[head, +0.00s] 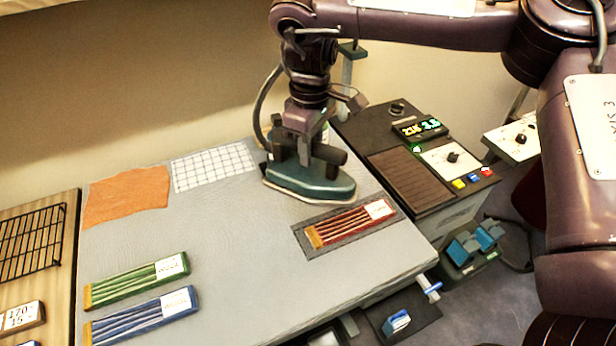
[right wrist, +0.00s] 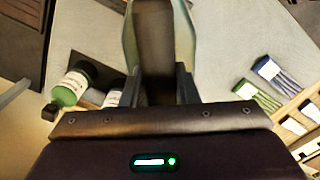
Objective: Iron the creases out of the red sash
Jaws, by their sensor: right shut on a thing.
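The red sash (head: 350,225) lies on a dark grey mat (head: 323,247) at the right of the ironing table. It shows dark lengthwise creases, an orange end and a white label. My right gripper (head: 310,143) is shut on the dark handle of the teal iron (head: 310,183). The iron is behind and left of the red sash, apart from it in the picture. Whether its sole touches the table is hard to tell. In the right wrist view the iron (right wrist: 186,35) shows between the fingers of my gripper (right wrist: 156,85). My left gripper is out of view.
Green (head: 135,280) and blue (head: 142,317) sashes lie at the front left. An orange cloth (head: 127,195) and a white grid cloth (head: 213,166) lie behind. A control panel (head: 410,180) stands at the right. A green bottle (right wrist: 70,88) shows in the wrist view. The table's middle is clear.

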